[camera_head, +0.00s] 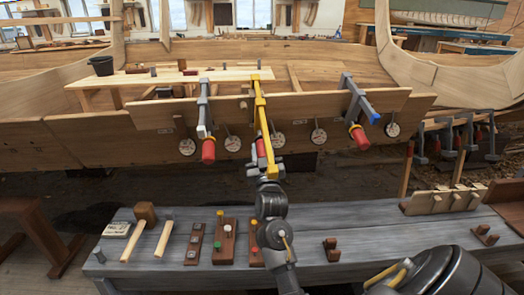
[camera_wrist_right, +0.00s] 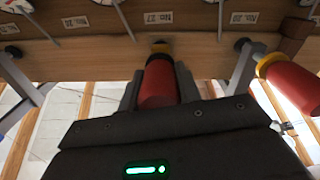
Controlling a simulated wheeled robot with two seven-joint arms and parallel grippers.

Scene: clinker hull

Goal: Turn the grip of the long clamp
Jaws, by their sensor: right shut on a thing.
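The long clamp (camera_head: 262,105) is yellow and hangs over the plank edge at the middle of the hull, its bar sloping down toward me. Its red grip (camera_head: 261,148) is at the lower end, partly hidden by my right gripper (camera_head: 264,165). In the right wrist view the red grip (camera_wrist_right: 159,82) sits between the two dark fingers of my right gripper (camera_wrist_right: 158,90), which is shut on it. Its far end meets a yellowish collar near the plank. My left gripper is not in view.
Grey clamps with red grips hang left (camera_head: 204,105) and right (camera_head: 358,105) of the long clamp. Several round dials (camera_head: 319,136) line the plank. A grey bench (camera_head: 345,225) below holds mallets (camera_head: 145,213) and wooden blocks. Another red grip (camera_wrist_right: 292,85) shows in the right wrist view.

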